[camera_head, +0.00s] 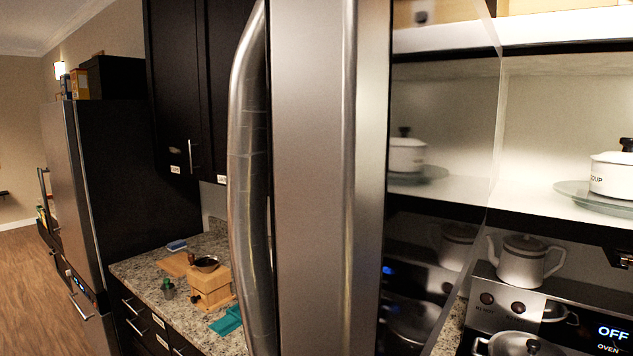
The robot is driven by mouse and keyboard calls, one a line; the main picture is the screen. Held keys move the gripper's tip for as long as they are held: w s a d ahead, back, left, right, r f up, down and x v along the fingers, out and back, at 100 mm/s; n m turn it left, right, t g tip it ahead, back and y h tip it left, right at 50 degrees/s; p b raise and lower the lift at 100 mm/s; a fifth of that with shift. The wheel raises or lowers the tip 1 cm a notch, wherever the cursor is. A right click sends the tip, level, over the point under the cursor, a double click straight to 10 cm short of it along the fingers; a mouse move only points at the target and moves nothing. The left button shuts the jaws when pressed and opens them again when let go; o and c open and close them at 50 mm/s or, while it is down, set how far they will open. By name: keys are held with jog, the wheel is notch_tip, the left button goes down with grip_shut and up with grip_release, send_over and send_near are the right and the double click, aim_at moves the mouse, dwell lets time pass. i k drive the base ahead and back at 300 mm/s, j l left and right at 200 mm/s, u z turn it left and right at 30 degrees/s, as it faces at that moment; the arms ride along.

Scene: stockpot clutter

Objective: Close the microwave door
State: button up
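The microwave door (312,180) stands open and fills the middle of the view, very close to the camera. Its curved metal handle (240,170) is on the left edge of the door. The door's glossy inner face (440,140) is turned to the right and reflects the pot. The open microwave cavity (560,115) is at the right. A white lidded pot (612,175) sits inside on a glass turntable (585,198), cut off by the frame edge. I cannot make out my gripper in this view.
Below the microwave is a stove with a grey kettle (524,260), a metal pot (513,343) and an oven display (610,335). At the left, a granite counter (150,270) holds a wooden grinder (210,285). A dark fridge (130,170) and open floor (30,290) lie farther left.

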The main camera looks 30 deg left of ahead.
aim_at(371, 125)
jog(key=k+j, duration=0.1)
jog(key=j, duration=0.25)
jog(key=k+j+u, duration=0.15)
jog(key=j, duration=0.6)
jog(key=k+j+z, duration=0.2)
jog(key=k, duration=0.15)
jog(key=k+z, duration=0.15)
jog(key=k, duration=0.2)
